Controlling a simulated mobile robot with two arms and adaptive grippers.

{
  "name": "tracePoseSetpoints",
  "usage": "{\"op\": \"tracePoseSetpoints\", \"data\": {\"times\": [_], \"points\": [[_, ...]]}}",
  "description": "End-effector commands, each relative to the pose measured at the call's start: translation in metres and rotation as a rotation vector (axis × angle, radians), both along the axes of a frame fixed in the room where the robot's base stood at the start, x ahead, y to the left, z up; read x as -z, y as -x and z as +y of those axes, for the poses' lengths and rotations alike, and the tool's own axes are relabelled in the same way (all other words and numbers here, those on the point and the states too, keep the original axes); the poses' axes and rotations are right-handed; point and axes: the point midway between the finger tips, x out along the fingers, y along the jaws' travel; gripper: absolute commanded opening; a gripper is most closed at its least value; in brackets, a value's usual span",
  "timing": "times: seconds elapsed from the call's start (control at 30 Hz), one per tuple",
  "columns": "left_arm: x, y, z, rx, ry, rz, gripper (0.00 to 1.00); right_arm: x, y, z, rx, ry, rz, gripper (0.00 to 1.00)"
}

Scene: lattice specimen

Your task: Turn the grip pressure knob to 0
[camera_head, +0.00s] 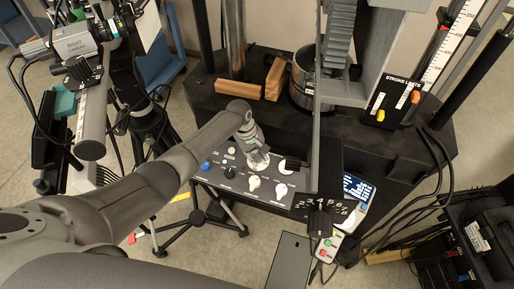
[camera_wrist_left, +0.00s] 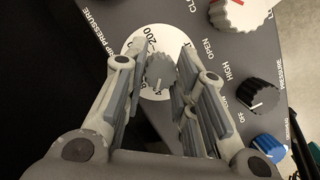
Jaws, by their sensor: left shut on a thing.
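The grip pressure knob (camera_wrist_left: 160,72) is a small grey knob on a round white dial (camera_wrist_left: 132,48) with printed numbers, 200 among them. The words ending in "PRESSURE" run along its left side in the left wrist view. My left gripper (camera_wrist_left: 158,85) has its fingers on both sides of this knob and is shut on it. In the head view my left gripper (camera_head: 257,152) reaches down to the dark control panel (camera_head: 224,174), and its fingers mostly hide the knob. I cannot read the knob's exact setting. My right gripper is not in view.
Beside the dial are a white and red knob (camera_wrist_left: 240,12), a black knob (camera_wrist_left: 258,97) and a blue knob (camera_wrist_left: 268,147). A larger black dial knob (camera_head: 320,219) stands at the panel's right. Wooden blocks (camera_head: 238,89) and a metal cylinder (camera_head: 303,78) stand behind the panel.

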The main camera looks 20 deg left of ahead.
Motion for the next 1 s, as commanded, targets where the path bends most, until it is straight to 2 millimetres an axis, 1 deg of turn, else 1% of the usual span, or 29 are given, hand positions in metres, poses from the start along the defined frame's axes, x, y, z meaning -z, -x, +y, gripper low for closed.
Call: {"op": "tracePoseSetpoints", "data": {"times": [0.03,0.1,0.3,0.5,0.8,1.0], "points": [[-0.006,0.001,0.0,-0.048,0.014,0.002,0.02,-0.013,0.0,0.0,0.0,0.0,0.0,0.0],[-0.006,0.001,0.0,-0.111,0.031,0.003,0.02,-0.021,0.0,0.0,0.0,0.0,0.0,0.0],[-0.005,0.002,0.001,-0.295,0.079,0.005,0.02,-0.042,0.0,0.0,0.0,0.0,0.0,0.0],[-0.003,0.003,0.001,-0.473,0.126,0.005,0.02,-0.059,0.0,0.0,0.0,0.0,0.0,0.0],[-0.001,0.003,0.001,-0.694,0.186,0.005,0.02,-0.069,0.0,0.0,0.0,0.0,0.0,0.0],[0.001,0.004,0.002,-0.788,0.21,0.006,0.02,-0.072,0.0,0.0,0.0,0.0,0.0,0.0]]}}
